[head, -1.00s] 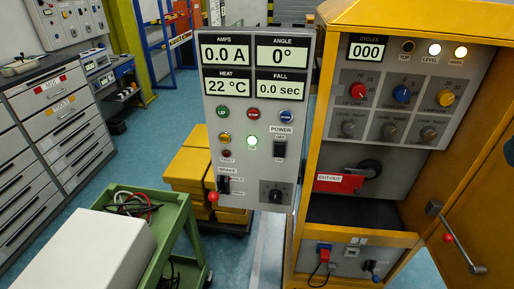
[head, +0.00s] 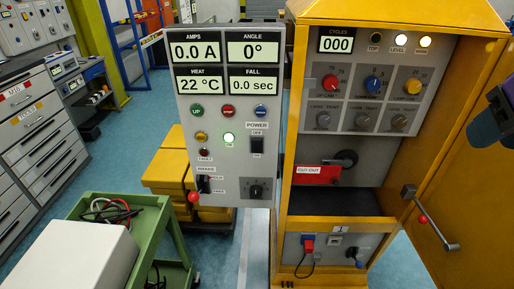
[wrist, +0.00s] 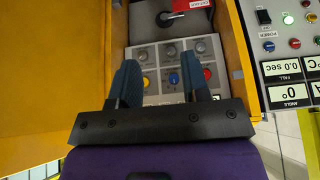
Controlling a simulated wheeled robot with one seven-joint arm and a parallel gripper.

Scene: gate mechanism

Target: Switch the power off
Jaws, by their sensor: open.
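The black power switch (head: 257,145) is on the grey control panel (head: 215,160), under the labels POWER and OFF. A lit green lamp (head: 228,138) is to its left. The switch also shows at the upper right of the wrist view (wrist: 263,17), where the panel appears upside down. Which way the rocker is pressed is too small to tell. My gripper (wrist: 161,82) is open and empty, in front of the yellow cabinet's knobs and to one side of the panel, apart from the switch. In the head view only a dark and purple part of my arm shows at the right edge.
The yellow cabinet (head: 395,13) has its door (head: 460,190) open on the right, with a red-knobbed handle (head: 422,218). A red cut-out lever (head: 317,175) is inside. A green cart (head: 180,250) with a white box (head: 80,256) stands at front left.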

